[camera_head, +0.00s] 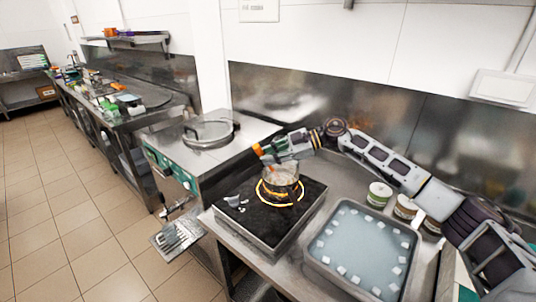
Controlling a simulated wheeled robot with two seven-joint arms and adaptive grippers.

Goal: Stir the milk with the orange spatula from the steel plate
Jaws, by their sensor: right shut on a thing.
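A small pot (281,177) stands on the black hob (244,208), inside a glowing orange ring. Pale contents that could be the milk show inside it, but their surface is too small to read clearly. My right gripper (264,153) is above and slightly left of the pot, at the end of the arm reaching in from the right. It is shut on the orange spatula (257,150), whose orange end shows at the fingers. The spatula's lower part seems to reach down to the pot; its tip cannot be made out. My left gripper is out of view.
A large tray (310,252) of bluish liquid with white cubes sits right of the hob. Several cans (379,194) stand behind it. A steel machine (205,150) with a round lid is to the left, with a slotted metal shelf (178,238) low at its front.

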